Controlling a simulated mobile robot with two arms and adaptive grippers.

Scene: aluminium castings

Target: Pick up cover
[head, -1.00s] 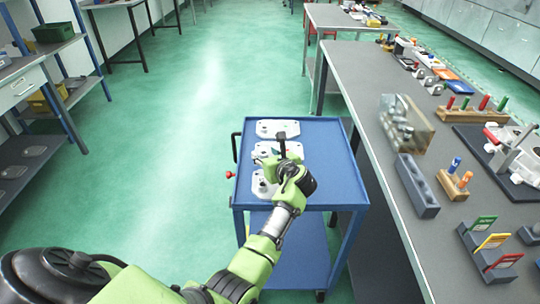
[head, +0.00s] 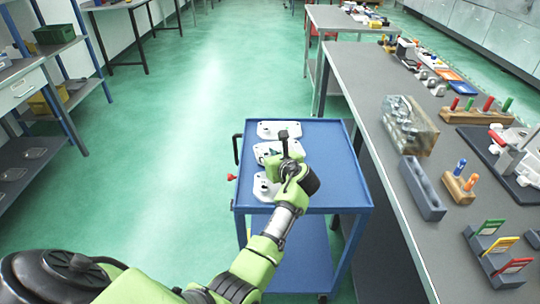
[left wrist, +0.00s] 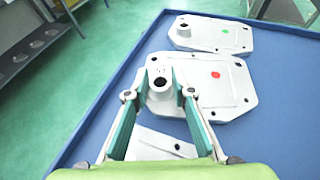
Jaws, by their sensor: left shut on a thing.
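Three white cast covers lie in a row on the blue cart top. The middle cover (head: 266,149) has a red dot and a round boss with a dark hole in the left wrist view (left wrist: 225,92). The near cover (head: 264,188) is partly hidden by my arm. My left gripper (left wrist: 160,93) is shut on the boss of the middle cover, one finger on each side. I cannot tell whether this cover is clear of the cart top.
The blue cart (head: 335,180) has bare room right of the covers. A grey workbench (head: 370,95) stands to the right, with a clear bin (head: 410,125), a grey block (head: 422,188) and coloured parts. Shelving stands at the left. Green floor is open between.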

